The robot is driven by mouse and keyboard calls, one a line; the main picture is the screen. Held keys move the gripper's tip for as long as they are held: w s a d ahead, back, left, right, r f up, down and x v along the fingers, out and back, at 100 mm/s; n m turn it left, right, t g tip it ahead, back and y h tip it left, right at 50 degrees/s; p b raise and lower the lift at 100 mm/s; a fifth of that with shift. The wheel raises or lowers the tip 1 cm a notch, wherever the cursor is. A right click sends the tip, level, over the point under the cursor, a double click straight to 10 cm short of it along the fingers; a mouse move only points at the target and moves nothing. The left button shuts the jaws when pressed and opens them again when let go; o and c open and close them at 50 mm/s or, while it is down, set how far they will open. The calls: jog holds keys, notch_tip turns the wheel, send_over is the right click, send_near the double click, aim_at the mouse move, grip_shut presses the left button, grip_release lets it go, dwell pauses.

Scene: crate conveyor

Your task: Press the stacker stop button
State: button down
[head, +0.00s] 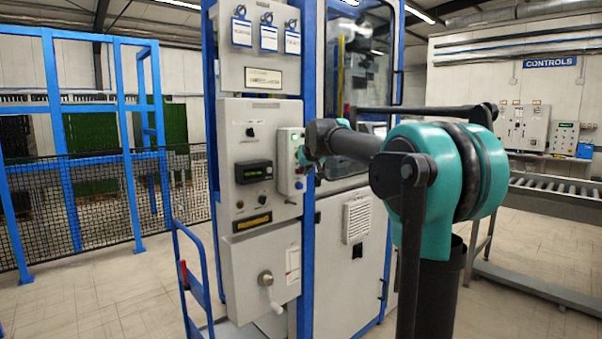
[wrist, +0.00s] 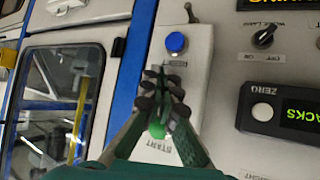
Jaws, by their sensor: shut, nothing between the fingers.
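The button box (wrist: 190,110) is a pale grey panel on the side of the stacker cabinet (head: 262,110). In the wrist view it carries a blue button (wrist: 176,42) and a green button (wrist: 157,131) beside an upside-down START label. I make out no stop button; the stretch between these two buttons is partly hidden behind my fingers. My gripper (wrist: 163,82) is shut and empty, its tips in front of that stretch. I cannot tell whether they touch the box. In the head view the box (head: 290,178) is partly hidden by my wrist.
A black display unit with a ZERO button (wrist: 262,112) and a lamp knob (wrist: 265,36) sit right of the box in the wrist view. A glazed door (wrist: 60,95) is at left. A blue hand cart (head: 196,280) stands before the cabinet; a roller conveyor (head: 555,190) is at right.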

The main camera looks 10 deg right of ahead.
jog(key=shift+w+a, duration=0.1)
jog(key=shift+w, duration=0.1)
dwell(0.3)
jog(key=shift+s, duration=0.1)
jog(key=shift+s+d, duration=0.5)
jog(key=shift+s, duration=0.1)
jog(key=s+d, duration=0.1)
jog(key=s, duration=0.1)
jog(key=s+d, duration=0.2)
dwell(0.7)
dwell(0.4)
